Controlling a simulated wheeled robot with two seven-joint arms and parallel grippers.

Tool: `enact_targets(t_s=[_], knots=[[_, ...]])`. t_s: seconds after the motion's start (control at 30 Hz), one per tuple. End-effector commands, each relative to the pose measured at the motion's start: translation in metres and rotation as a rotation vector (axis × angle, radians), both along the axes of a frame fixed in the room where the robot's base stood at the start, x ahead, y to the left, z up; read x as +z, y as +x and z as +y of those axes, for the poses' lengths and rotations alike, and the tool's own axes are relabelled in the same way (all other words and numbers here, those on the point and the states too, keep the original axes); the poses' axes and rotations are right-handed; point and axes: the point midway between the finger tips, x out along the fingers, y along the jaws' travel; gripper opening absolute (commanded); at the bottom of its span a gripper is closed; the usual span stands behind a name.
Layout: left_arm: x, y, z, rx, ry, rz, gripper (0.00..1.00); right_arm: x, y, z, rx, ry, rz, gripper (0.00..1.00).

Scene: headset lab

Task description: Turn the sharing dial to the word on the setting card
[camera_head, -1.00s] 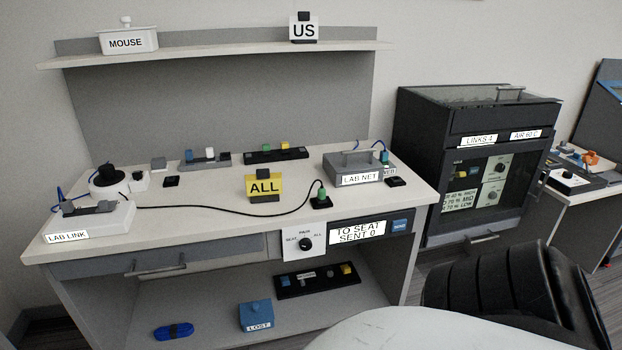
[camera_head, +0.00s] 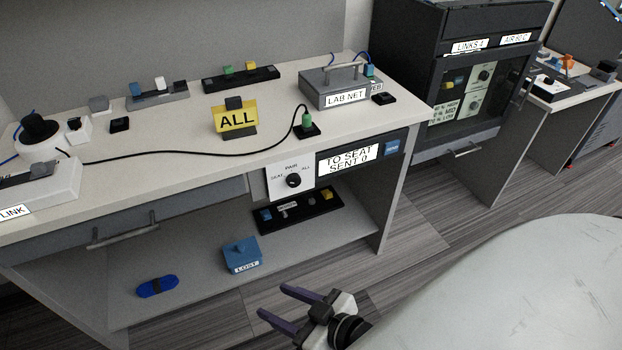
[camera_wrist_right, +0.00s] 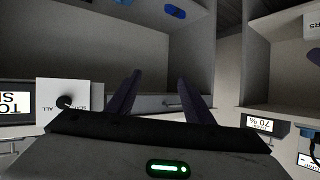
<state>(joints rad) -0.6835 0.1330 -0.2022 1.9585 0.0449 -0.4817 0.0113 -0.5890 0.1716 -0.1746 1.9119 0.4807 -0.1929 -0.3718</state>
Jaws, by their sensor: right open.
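The yellow setting card (camera_head: 236,119) stands on the desk and reads ALL. The sharing dial (camera_head: 292,181) is a black knob on a white plate on the desk's front, with the words SEAT, PAIR and ALL around it. I cannot tell exactly which word its pointer faces. The dial's plate also shows upside down at the left of the right wrist view (camera_wrist_right: 68,101). Beside it, a display (camera_head: 348,159) reads TO SEAT, SENT 0. My right gripper (camera_head: 275,304) is open and empty, low in front of the desk, below and apart from the dial. My left gripper is not in view.
A blue LOST box (camera_head: 241,256), a blue oval item (camera_head: 158,287) and a black tray (camera_head: 325,217) sit on the lower shelf. A drawer handle (camera_head: 122,233) sticks out left of the dial. The LAB NET box (camera_head: 345,87) stands on the desktop. The space before the dial is clear.

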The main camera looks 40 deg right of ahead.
Motion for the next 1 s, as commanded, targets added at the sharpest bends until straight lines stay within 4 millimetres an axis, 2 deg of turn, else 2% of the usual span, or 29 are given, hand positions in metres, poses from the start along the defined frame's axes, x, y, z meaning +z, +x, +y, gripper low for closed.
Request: enact_targets(t_s=[0.03, 0.17, 0.2, 0.3, 0.43, 0.53, 0.67, 1.0], knots=[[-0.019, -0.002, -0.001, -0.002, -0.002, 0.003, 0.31, 0.004, 0.023, -0.012, -0.03, 0.011, -0.1, 0.47], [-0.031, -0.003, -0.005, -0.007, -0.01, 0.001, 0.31, 0.033, 0.065, -0.058, -0.167, 0.008, -0.307, 0.47], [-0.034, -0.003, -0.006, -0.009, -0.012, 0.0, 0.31, 0.04, 0.074, -0.076, -0.221, -0.001, -0.352, 0.47], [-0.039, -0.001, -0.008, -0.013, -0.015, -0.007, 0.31, 0.05, 0.09, -0.115, -0.348, -0.028, -0.422, 0.47], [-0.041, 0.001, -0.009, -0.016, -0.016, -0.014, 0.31, 0.053, 0.099, -0.152, -0.467, -0.06, -0.45, 0.47], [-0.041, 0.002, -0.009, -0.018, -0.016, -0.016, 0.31, 0.053, 0.102, -0.166, -0.513, -0.074, -0.452, 0.47], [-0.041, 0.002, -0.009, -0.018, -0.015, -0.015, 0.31, 0.054, 0.112, -0.173, -0.529, -0.078, -0.453, 0.47], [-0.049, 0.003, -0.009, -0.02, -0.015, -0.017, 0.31, 0.053, 0.172, -0.186, -0.525, -0.077, -0.453, 0.47]])
